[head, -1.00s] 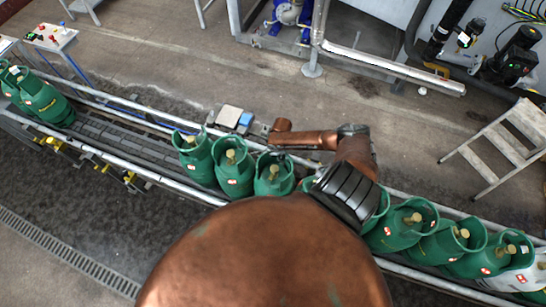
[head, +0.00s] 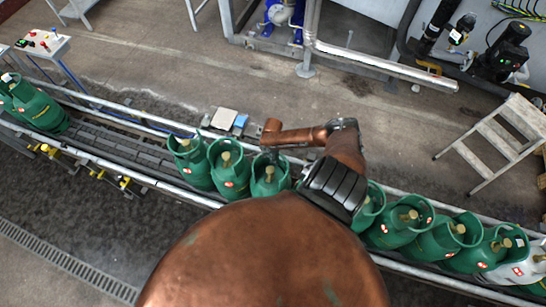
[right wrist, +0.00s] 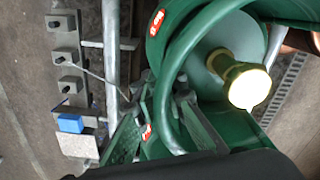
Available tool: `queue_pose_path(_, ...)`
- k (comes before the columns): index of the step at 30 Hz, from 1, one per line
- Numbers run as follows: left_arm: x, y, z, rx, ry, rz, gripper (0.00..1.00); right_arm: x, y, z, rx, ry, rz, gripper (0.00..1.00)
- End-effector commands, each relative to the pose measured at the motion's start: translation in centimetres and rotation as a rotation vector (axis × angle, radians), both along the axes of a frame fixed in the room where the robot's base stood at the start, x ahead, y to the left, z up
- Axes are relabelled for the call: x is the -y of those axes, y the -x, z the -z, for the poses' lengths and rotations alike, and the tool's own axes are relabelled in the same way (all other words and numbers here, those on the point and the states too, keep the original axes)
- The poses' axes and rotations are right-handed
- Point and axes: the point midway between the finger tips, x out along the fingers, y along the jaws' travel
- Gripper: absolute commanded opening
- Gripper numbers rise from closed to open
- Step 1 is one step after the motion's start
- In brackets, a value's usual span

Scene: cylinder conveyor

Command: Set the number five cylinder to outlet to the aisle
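Green gas cylinders with collars and brass valves stand in a row on the conveyor. Three stand close together left of my right arm: a left one (head: 190,160), a middle one (head: 228,168) and a right one (head: 268,181). Their red-and-white labels are too small to read. My right gripper (head: 270,153) is at the far side of the right one's collar. In the right wrist view its fingers (right wrist: 166,102) stand apart, on either side of the collar rim of a green cylinder (right wrist: 262,45) with a brass valve. Contact is unclear. My left gripper is not in view.
The conveyor (head: 105,148) is bare left of the three, up to more cylinders (head: 38,108) at the far left. Several cylinders (head: 405,225) crowd it at right. Behind it are open floor, a step stool (head: 500,140) and a control stand (head: 42,46).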

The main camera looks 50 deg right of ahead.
Motion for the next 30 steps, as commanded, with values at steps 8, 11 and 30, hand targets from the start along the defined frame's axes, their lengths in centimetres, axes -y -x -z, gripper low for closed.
queue_pose_path(8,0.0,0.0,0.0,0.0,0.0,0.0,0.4,0.1,0.3,0.1,-0.006,0.001,0.001,0.24)
queue_pose_path(11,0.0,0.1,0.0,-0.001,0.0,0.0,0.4,0.1,0.4,0.1,-0.007,0.001,0.001,0.24)
queue_pose_path(30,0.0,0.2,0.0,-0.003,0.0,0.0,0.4,0.2,0.3,-9.3,-0.006,0.004,0.0,0.24)
